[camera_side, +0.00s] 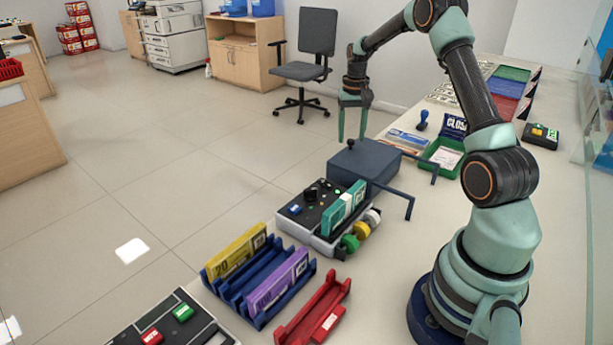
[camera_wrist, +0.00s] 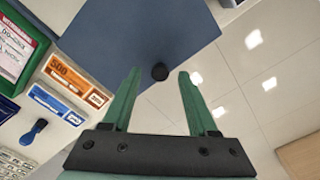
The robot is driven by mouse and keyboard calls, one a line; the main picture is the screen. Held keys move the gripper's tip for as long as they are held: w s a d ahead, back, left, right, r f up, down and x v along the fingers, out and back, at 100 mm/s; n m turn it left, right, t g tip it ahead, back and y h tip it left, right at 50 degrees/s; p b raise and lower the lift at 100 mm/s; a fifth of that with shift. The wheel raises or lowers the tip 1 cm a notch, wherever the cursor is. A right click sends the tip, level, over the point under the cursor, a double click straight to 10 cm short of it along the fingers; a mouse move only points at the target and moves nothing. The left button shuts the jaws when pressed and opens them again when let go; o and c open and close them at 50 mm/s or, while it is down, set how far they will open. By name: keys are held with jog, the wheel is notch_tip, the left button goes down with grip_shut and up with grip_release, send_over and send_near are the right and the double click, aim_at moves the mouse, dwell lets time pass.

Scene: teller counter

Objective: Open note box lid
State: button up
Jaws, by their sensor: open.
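The note box (camera_side: 366,167) is dark blue-grey and stands near the counter's left edge. Its flat lid (camera_wrist: 138,30) looks closed and has a small round black knob (camera_side: 350,143) near one edge. The knob (camera_wrist: 160,72) also shows in the wrist view, ahead of the fingertips and roughly between their lines. My gripper (camera_side: 353,138) is above and behind the box in the side view, pointing down. In the wrist view my gripper (camera_wrist: 160,73) has its two green fingers apart with nothing between them. Whether a finger touches the knob cannot be told.
Two dark blue bars (camera_side: 410,205) stick out from the box's right side. A green tray (camera_side: 443,156) and a blue stamp (camera_side: 423,120) lie behind right. Floor drops off at left.

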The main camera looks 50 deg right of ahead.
jog(key=shift+f, duration=0.5)
grip_shut()
jog(key=shift+r, duration=0.1)
dwell(1.1)
